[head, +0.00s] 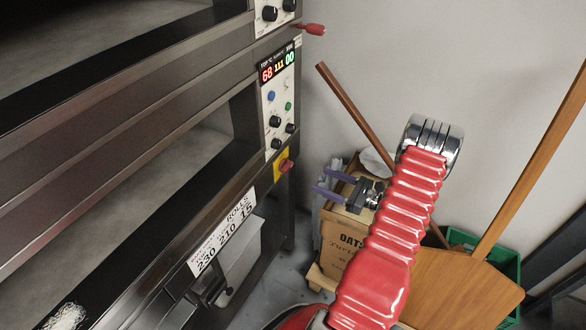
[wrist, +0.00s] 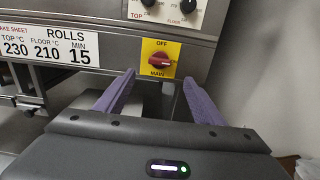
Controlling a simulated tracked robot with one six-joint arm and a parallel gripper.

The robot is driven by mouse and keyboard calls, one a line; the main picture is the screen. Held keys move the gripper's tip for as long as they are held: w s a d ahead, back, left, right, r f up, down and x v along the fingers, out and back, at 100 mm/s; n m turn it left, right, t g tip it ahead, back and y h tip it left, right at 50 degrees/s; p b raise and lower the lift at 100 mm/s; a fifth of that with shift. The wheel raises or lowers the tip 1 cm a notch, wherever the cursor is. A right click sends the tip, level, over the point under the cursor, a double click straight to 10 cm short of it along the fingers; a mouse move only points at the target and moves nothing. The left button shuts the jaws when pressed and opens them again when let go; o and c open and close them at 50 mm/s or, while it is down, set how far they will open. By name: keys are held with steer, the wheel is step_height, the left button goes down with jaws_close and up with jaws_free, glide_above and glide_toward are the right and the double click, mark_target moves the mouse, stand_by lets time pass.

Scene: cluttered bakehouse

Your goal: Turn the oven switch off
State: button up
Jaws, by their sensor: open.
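The oven switch is a red rotary knob (head: 286,166) on a yellow plate at the oven's front corner post, below the control panel. In the wrist view the red knob (wrist: 160,60) sits at the upper middle, with OFF printed above it and MAIN below. Its grip appears to lie roughly level, not pointing up at OFF. My gripper (head: 322,182) is open and empty, with purple fingers pointing at the oven, to the right of the switch and apart from it. In the wrist view my gripper (wrist: 159,80) has its fingertips either side of and just below the knob.
The control panel (head: 278,105) with knobs and a lit display is above the switch. A bake sheet sign (head: 222,232) is at lower left. An oats box (head: 340,245), a green crate (head: 512,268) and a wooden peel (head: 450,285) stand right of the oven, near my arm.

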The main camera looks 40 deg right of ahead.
mark_target(290, 167)
steer(key=x, duration=1.3)
steer(key=shift+w, duration=0.15)
